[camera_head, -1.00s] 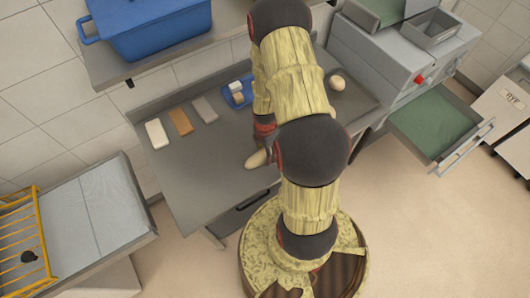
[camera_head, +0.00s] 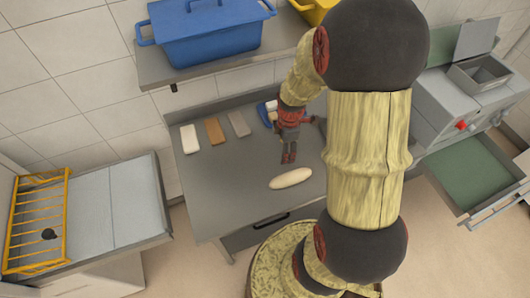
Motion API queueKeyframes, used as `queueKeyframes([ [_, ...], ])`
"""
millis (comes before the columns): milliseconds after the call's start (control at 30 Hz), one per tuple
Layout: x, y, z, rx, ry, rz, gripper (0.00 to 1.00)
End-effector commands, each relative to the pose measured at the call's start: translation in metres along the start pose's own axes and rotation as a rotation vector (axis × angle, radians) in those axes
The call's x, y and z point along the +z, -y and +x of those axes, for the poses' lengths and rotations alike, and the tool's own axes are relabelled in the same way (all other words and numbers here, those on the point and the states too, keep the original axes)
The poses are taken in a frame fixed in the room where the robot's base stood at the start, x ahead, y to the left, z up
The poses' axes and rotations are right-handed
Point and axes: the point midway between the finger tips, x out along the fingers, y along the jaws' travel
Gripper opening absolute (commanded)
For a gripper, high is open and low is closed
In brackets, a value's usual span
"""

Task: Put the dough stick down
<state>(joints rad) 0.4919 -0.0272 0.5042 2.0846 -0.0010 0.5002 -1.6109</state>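The dough stick (camera_head: 291,178) is a pale, elongated, rounded piece lying on the grey worktop (camera_head: 222,194), near its front edge. My gripper (camera_head: 289,157), dark with red parts, hangs just behind the dough stick in the picture, pointing down. A gap shows between its fingertips and the dough. The fingers are small and seen nearly in line, so their opening is unclear.
White (camera_head: 189,139), orange-brown (camera_head: 214,131) and grey (camera_head: 238,123) blocks lie at the worktop's back left. A blue tray (camera_head: 265,116) is partly behind my gripper. A blue lidded bin (camera_head: 208,36) stands on the shelf above. An open green-lined drawer (camera_head: 466,172) juts out at right.

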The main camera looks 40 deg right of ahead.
Motion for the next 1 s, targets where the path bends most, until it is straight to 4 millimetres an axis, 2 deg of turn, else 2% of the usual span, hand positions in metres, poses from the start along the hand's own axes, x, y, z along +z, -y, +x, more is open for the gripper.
queueKeyframes([
  [33,-0.018,-0.003,-0.035,0.045,-0.005,0.065,0.59],
  [200,-0.068,0.016,-0.128,0.143,-0.06,0.355,0.59],
  [267,-0.084,0.029,-0.157,0.17,-0.092,0.457,0.59],
  [400,-0.111,0.07,-0.218,0.217,-0.189,0.694,0.59],
  [500,-0.123,0.101,-0.249,0.227,-0.264,0.847,0.59],
  [600,-0.129,0.127,-0.27,0.223,-0.328,0.969,0.59],
  [700,-0.131,0.144,-0.281,0.213,-0.372,1.053,0.59],
  [833,-0.132,0.154,-0.286,0.204,-0.396,1.105,0.59],
  [1000,-0.132,0.155,-0.287,0.202,-0.398,1.114,0.59],
])
